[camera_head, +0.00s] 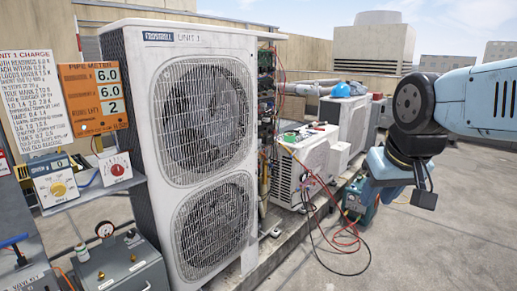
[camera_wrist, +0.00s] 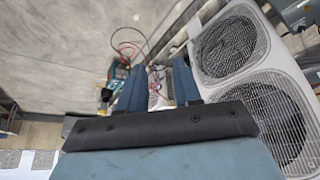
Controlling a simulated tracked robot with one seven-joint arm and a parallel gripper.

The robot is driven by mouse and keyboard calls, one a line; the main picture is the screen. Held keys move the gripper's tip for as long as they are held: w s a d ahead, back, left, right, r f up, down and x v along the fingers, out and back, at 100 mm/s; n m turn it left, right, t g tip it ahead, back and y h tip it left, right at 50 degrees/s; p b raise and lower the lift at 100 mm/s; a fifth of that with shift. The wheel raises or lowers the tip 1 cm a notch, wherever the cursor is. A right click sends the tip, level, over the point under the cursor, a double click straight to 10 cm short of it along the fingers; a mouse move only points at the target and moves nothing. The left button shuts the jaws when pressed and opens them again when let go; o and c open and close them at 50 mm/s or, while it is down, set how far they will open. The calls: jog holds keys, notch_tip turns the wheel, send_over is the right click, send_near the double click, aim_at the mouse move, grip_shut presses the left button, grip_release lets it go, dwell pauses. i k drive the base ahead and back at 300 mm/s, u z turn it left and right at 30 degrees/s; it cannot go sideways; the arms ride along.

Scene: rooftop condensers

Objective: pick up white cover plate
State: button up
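I cannot pick out the white cover plate with certainty in either view. A small white boxy piece (camera_head: 340,158) sits against the low condenser (camera_head: 314,160) in the head view; I cannot tell whether it is the plate. The tall white condenser marked Unit 1 (camera_head: 176,45) has exposed wiring (camera_head: 267,95) on its right side. My gripper (camera_head: 385,178) hangs right of the low condenser in the head view, its fingertips not clear. In the wrist view, the two blue fingers of my gripper (camera_wrist: 160,85) stand apart with nothing visible held between them.
Red and black hoses (camera_head: 335,215) trail from the low condenser onto the roof. A teal device (camera_head: 362,205) stands near them. Gauges and a grey box (camera_head: 122,262) are at left, below an orange pipe meter (camera_head: 93,98). The roof at right (camera_head: 450,235) is clear.

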aim_at(250, 257)
jog(key=k, duration=0.35)
jog(key=u, duration=0.7)
jog(key=i, duration=2.1)
jog(key=z, duration=0.15)
